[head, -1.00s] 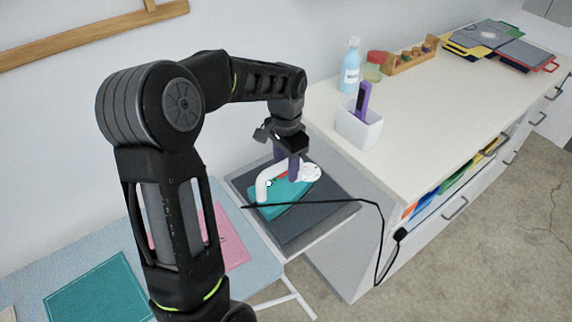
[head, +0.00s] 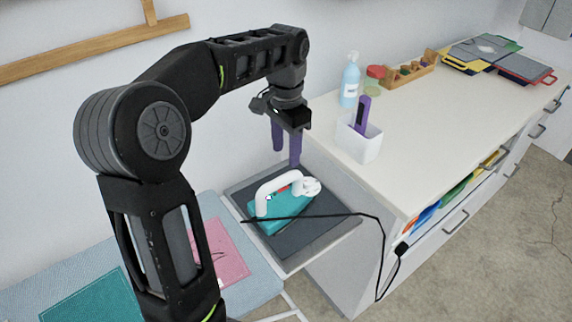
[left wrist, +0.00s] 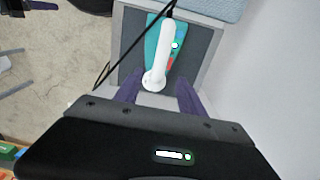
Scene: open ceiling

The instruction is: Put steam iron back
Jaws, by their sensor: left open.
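The steam iron (head: 288,203) has a teal body and a white handle. It rests on the dark grey pad (head: 318,232) of the iron rest at the end of the ironing board, and its black cord runs off to the right. My left gripper (head: 287,158) is open and empty, above and behind the iron, with its purple fingers apart from it. In the left wrist view the iron (left wrist: 166,50) lies beyond the open fingertips (left wrist: 160,88). My right gripper is not in view.
The ironing board (head: 240,292) holds a pink cloth (head: 225,255) and a teal cloth (head: 95,298). A white cabinet (head: 440,115) on the right bears a spray bottle (head: 350,82), a white holder (head: 357,140) and a wooden rack (head: 410,72). The cord hangs beside the cabinet.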

